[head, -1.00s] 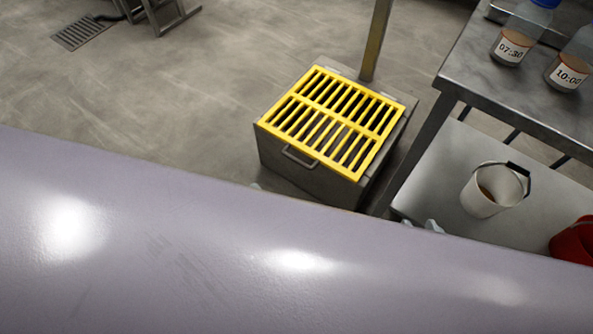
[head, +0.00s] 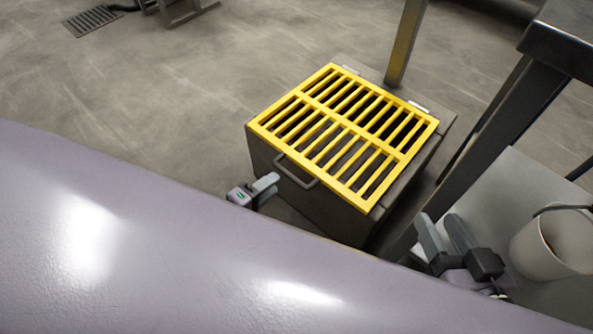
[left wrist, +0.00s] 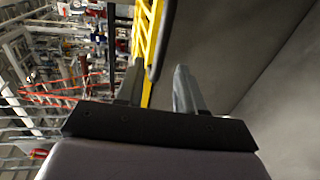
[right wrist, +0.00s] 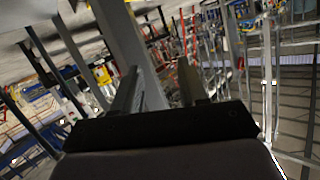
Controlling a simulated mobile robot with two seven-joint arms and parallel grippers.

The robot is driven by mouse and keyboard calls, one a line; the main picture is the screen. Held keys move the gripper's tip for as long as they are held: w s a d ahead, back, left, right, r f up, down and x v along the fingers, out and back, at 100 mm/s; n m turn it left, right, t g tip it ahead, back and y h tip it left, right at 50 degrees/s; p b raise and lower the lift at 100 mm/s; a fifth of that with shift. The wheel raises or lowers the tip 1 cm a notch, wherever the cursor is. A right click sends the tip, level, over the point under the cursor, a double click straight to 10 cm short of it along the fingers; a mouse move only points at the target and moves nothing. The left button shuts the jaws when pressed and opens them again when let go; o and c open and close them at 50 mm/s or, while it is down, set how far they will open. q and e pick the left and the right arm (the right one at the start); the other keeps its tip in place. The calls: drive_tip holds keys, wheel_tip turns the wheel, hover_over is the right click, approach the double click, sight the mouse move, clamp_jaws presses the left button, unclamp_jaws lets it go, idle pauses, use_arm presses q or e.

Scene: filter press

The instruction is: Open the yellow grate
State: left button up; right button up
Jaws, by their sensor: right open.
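The yellow grate (head: 345,130) lies flat on top of a grey box. A grey bar handle (head: 296,172) sticks out at its near left edge. My left gripper (head: 270,185) is just left of the handle and apart from it. In the left wrist view its fingers (left wrist: 157,85) are spread and empty, with the handle (left wrist: 158,45) and the yellow grate edge (left wrist: 143,45) ahead. My right gripper (head: 447,222) is right of the box, by the table leg, with its fingers apart and empty. In the right wrist view its fingers (right wrist: 160,85) show no grate.
The grey box (head: 320,205) stands on the floor, with a post (head: 404,45) behind it. A metal table's leg (head: 490,135) and lower shelf (head: 500,190) are close on the right. A white bucket (head: 555,245) is on the shelf.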

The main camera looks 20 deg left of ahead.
sight(285, 174)
use_arm(q)
drive_tip(key=b+x, duration=0.2)
drive_tip(key=x, duration=0.5)
drive_tip(key=shift+b, duration=0.35)
use_arm(e)
drive_tip(key=shift+s+d+r+n+t+h, duration=0.15)
drive_tip(key=shift+s+d+n+t, duration=0.1)
drive_tip(key=shift+d+t, duration=0.15)
drive_tip(key=shift+s+d+r+n+t+h, duration=0.1)
drive_tip(key=shift+d+n+t+h, duration=0.05)
drive_tip(key=shift+d+n+t, duration=0.15)
use_arm(q)
drive_tip(key=shift+r, duration=0.1)
clamp_jaws()
